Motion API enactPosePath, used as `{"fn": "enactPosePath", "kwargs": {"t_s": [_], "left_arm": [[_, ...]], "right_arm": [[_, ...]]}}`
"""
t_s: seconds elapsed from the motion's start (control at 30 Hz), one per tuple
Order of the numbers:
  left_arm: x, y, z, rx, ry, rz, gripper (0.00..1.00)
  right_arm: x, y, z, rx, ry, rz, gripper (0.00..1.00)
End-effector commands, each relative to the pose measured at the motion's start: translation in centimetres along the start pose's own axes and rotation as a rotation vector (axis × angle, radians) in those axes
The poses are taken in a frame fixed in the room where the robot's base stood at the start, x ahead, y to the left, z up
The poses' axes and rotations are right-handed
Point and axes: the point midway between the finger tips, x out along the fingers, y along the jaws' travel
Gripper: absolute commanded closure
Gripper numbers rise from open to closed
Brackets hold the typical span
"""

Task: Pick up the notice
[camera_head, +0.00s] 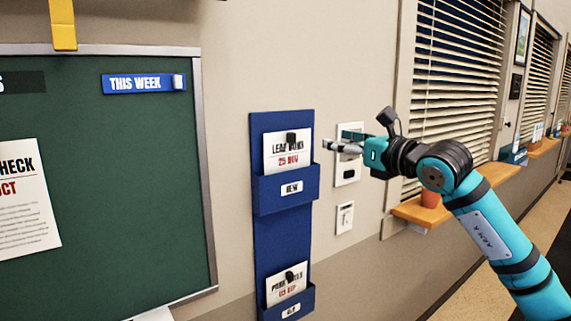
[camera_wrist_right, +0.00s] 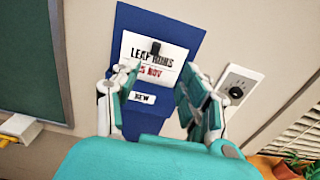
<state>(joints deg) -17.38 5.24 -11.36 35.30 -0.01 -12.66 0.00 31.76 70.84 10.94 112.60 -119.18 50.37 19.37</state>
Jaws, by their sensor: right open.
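The upper pocket (camera_head: 290,190) is labelled "NEW". A second notice (camera_head: 286,283) with a black clip sits in the lower pocket. My right gripper (camera_head: 328,146) is open and empty, just right of the upper notice; in the wrist view its fingers (camera_wrist_right: 150,85) are spread before the pocket. My left gripper is not in view.
A green board (camera_head: 120,210) with a pinned sheet (camera_head: 22,200) and a "THIS WEEK" strip (camera_head: 140,84) is at left. A wall plate (camera_head: 348,170) and a switch (camera_head: 345,217) are right of the rack. A window sill (camera_head: 415,212) with a plant pot (camera_head: 430,198) lies beyond.

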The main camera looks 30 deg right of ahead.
Motion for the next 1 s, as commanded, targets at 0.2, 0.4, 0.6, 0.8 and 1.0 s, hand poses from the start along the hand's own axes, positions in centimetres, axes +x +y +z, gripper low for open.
{"fn": "enactPosePath", "kwargs": {"t_s": [0.2,0.4,0.6,0.8,1.0], "left_arm": [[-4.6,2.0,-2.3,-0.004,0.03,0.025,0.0],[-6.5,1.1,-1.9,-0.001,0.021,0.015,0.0],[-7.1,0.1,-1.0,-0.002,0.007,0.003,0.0],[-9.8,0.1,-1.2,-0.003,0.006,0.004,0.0],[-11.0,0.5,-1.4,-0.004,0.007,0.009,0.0]], "right_arm": [[5.0,0.1,1.0,0.009,-0.002,0.005,0.56],[8.6,0.1,0.6,0.008,-0.002,0.004,0.56],[9.9,0.1,0.2,0.004,-0.001,0.004,0.56],[12.5,0.5,0.5,0.007,0.001,0.004,0.56],[14.8,0.5,0.0,0.005,-0.001,0.004,0.56]]}}
